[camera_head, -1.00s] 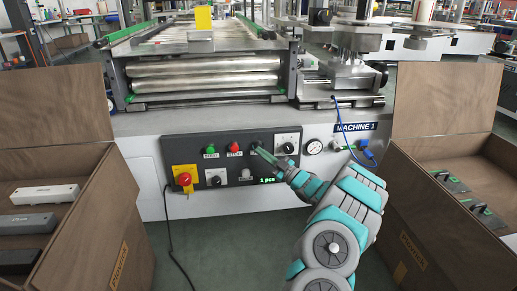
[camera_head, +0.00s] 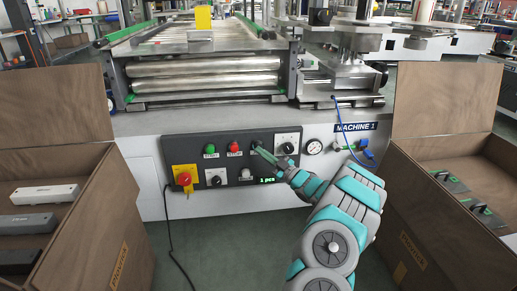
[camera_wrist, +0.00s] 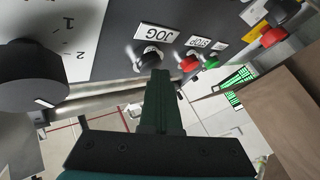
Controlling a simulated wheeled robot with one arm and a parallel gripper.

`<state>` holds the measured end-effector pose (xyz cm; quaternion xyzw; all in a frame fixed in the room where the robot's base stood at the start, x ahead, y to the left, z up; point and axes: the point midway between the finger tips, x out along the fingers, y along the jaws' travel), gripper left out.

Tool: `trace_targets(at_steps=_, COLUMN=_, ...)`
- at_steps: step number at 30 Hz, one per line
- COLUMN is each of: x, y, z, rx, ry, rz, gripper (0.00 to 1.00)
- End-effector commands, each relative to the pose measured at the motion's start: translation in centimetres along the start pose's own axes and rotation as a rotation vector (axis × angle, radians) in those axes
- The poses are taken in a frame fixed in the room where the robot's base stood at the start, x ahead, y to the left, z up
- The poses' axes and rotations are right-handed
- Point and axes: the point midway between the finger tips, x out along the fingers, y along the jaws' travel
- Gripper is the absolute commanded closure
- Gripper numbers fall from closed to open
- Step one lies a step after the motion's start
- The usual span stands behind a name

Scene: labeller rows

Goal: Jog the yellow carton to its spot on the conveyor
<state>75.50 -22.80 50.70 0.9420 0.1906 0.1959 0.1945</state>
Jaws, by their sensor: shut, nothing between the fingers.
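The yellow carton (camera_head: 203,18) stands upright on the roller conveyor (camera_head: 205,78), far back from the front rollers. My gripper (camera_head: 259,151) is shut and empty. Its tip is at the control panel (camera_head: 222,177), by the dark jog button (camera_head: 256,143). In the wrist view the shut fingers (camera_wrist: 159,76) point at the button (camera_wrist: 149,58) under the JOG label (camera_wrist: 158,34) and overlap its lower edge. I cannot tell whether they touch it. The carton is not in the wrist view.
The panel also has a green button (camera_head: 209,149), a red button (camera_head: 234,147), an emergency stop (camera_head: 184,178) and dials, one (camera_head: 287,143) close right of my gripper. Open brown boxes stand left (camera_head: 92,215) and right (camera_head: 412,215). A blue cable (camera_head: 347,124) hangs at the right.

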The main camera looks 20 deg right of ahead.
Motion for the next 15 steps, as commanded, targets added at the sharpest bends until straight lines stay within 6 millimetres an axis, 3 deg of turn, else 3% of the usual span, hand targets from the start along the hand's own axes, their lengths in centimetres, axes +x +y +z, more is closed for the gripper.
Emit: trace_targets(at_steps=15, x=-1.2, y=-0.9, z=-0.9, rx=-0.001, ry=0.0, rz=0.0, gripper=1.0)
